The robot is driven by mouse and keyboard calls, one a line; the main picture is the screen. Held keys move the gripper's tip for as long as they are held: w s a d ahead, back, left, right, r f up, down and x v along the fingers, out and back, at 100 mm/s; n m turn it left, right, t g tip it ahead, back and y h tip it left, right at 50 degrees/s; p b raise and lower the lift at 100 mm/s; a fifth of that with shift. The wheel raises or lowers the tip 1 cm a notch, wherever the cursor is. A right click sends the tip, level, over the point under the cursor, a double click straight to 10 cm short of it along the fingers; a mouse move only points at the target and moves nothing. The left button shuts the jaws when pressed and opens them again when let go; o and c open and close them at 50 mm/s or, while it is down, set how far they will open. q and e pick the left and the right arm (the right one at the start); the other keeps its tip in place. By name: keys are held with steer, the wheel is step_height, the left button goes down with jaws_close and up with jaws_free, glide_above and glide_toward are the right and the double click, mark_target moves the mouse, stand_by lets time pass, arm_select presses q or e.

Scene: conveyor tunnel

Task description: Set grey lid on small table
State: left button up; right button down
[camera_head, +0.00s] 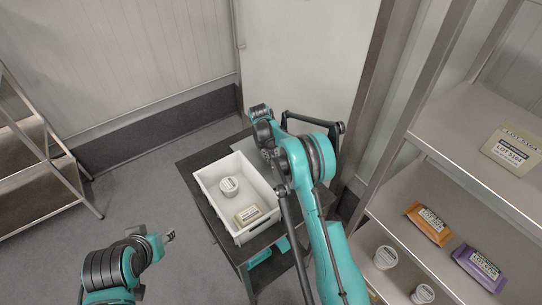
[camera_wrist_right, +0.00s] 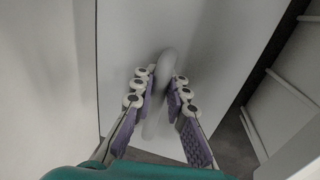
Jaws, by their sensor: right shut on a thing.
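The grey lid (camera_wrist_right: 215,55) fills much of the right wrist view as a pale flat panel. My right gripper (camera_wrist_right: 162,88) is shut on the lid's looped handle (camera_wrist_right: 168,62), with a padded finger on each side. In the head view a grey part of the lid (camera_head: 269,160) shows beside the white crate, mostly hidden by my right arm. The small dark table (camera_head: 196,158) stands under the crate. My left gripper (camera_head: 169,236) is low at the left, away from the table; its jaw opening is too small to tell.
The open white crate (camera_head: 205,192) on the table holds a round tub (camera_head: 229,186) and a beige packet (camera_head: 248,214). A shelf rack (camera_head: 455,190) at the right carries tubs and packets. Another rack (camera_head: 40,185) stands at the left. The floor (camera_head: 130,205) between is clear.

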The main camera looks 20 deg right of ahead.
steer(key=shift+f, duration=0.2)
steer(key=c, duration=1.5)
jaws_free()
steer(key=shift+c, duration=0.2)
steer(key=shift+r, duration=0.1)
